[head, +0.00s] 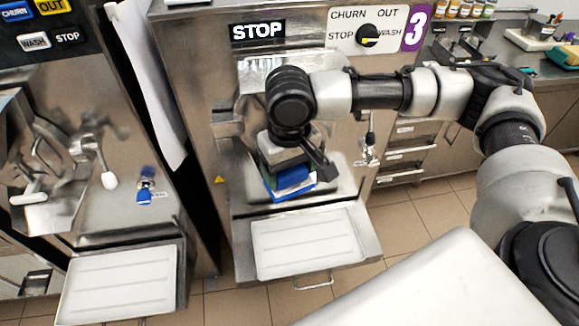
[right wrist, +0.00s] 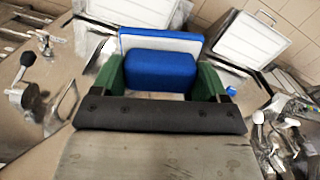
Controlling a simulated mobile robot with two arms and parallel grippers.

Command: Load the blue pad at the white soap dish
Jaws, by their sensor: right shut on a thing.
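My right gripper (head: 291,168) is low in front of machine 3. In the right wrist view its green fingers (right wrist: 162,78) are shut on the blue pad (right wrist: 160,71), one at each side. The pad also shows in the head view (head: 291,179), partly hidden by the gripper. Just beyond the pad is a flat white piece with a blue edge (right wrist: 150,41), close against it. I cannot tell whether this is the white soap dish, or whether the pad touches it. My left gripper is out of view.
A white tray (head: 306,243) lies on the shelf in front of machine 3. Another white tray (head: 118,284) is at the left machine. Steel drawers (head: 402,155) and a counter with jars stand at the right. Tiled floor lies between.

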